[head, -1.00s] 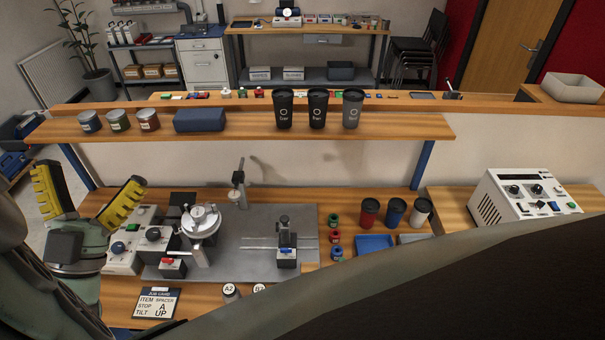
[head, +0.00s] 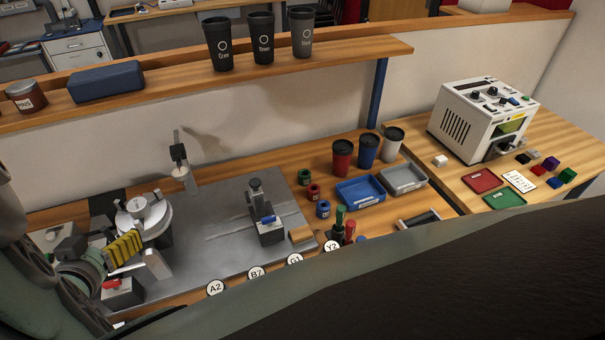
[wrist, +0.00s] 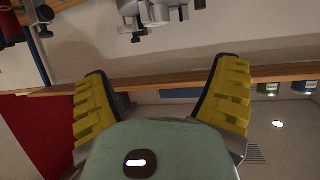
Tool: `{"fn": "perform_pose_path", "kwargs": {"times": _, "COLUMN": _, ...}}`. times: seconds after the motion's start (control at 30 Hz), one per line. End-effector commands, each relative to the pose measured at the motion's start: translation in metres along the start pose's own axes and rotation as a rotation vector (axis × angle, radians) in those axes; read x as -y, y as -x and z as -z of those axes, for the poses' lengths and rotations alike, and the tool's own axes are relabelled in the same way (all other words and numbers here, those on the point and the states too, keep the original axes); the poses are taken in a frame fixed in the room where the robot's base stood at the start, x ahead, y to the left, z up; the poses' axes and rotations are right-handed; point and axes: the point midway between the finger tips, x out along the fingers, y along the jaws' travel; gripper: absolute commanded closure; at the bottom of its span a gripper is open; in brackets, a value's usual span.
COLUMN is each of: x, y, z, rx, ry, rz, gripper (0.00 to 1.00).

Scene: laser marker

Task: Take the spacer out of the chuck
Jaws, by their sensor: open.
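The round silver chuck (head: 157,217) stands on a grey plate at the left of the bench in the head view. A small grey piece (head: 136,205) sits at its centre; it may be the spacer, but it is too small to be sure. My gripper (head: 122,249), with yellow ribbed pads, is at the lower left, in front of the chuck in the picture and apart from it. In the wrist view my gripper (wrist: 163,100) is open, with nothing between its fingers. Grey metal parts show at the top of that view; I cannot tell which they are.
A post with a blue part (head: 268,220) and a slim stand (head: 182,160) rise from the plate. Red, blue and white cups, a blue tray (head: 360,192) and a grey tray (head: 403,180) stand to the right. A shelf (head: 340,58) with black cups runs behind.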

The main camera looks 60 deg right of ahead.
Motion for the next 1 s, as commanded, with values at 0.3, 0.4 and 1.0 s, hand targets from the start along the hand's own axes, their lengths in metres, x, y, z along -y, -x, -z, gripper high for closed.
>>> {"fn": "perform_pose_path", "kwargs": {"times": 0.3, "x": -0.005, "y": -0.051, "z": 0.001, "rx": 0.0, "ry": 0.0, "rz": -0.014, "gripper": 0.14}}
{"fn": "perform_pose_path", "kwargs": {"times": 0.4, "x": -0.005, "y": -0.07, "z": 0.001, "rx": -0.002, "ry": -0.002, "rz": -0.014, "gripper": 0.14}}
{"fn": "perform_pose_path", "kwargs": {"times": 1.0, "x": -0.005, "y": -0.123, "z": -0.005, "rx": -0.004, "ry": -0.003, "rz": -0.013, "gripper": 0.14}}
